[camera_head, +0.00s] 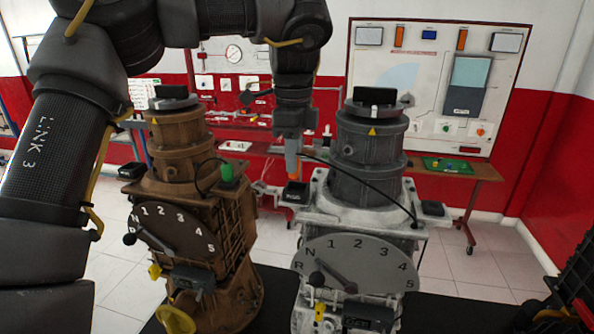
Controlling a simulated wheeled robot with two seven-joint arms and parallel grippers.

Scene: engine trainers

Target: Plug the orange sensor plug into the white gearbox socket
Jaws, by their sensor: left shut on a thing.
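The white gearbox (347,225) stands upright right of centre, with a grey upper housing and a gear dial numbered 1 to 5. My left gripper (292,142) points down from above and is shut on the orange sensor plug (293,165). The plug hangs upright just above a black socket block (294,193) at the gearbox's upper left corner. I cannot tell whether the plug touches the block. A thin black cable (365,182) runs from near the plug across the grey housing to the gearbox's right side. My right gripper is not in view.
A brown gearbox (182,150) with a green plug (227,174) stands close to the left. A second black block (432,208) sits at the white gearbox's right corner. A dark machine part (575,285) fills the lower right edge. A wall panel (425,60) and tables stand behind.

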